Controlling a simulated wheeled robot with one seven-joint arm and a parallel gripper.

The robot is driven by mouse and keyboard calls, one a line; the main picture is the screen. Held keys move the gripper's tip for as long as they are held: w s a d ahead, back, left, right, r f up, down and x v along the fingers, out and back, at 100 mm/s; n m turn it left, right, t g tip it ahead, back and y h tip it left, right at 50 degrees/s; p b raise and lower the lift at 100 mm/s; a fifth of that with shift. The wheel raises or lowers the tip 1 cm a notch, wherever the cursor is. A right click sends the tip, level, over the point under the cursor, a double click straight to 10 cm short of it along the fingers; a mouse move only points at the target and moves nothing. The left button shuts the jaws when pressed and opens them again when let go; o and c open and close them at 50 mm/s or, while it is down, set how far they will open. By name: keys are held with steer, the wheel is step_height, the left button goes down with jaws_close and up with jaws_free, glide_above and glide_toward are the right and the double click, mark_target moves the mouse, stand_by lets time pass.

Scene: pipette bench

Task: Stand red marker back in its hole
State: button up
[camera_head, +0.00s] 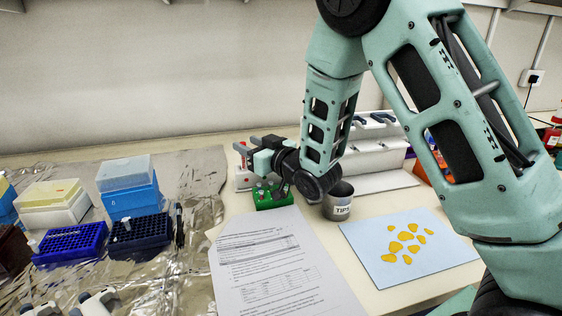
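My gripper (252,160) is at the middle of the bench, small and seen from the side, just above and behind a green block (272,197). A small red piece (240,147) shows at the gripper's left end; it may be the red marker, but I cannot tell whether the fingers hold it. The green block has several small light and dark tops or holes on its upper face, partly hidden by my gripper and wrist. How far the fingers are apart cannot be made out.
A grey can labelled TIPS (340,207) stands right of the block, close to my wrist. Paper sheets (275,262) lie in front. A pale blue sheet with yellow shapes (380,268) lies right. Blue tip racks (70,243) and boxes stand on foil at left. A white rack (385,182) stands behind.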

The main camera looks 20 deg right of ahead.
steer(key=p+v, duration=0.6)
steer(key=v, duration=0.3)
steer(key=shift+r+p, duration=0.25)
steer(key=shift+p, duration=0.15)
steer(key=shift+p, duration=0.6)
steer(key=p+v, duration=0.1)
steer(key=p, duration=0.1)
steer(key=p+v, duration=0.4)
steer(key=p, duration=0.1)
steer(key=shift+s+f, duration=0.2)
steer(key=shift+f, duration=0.1)
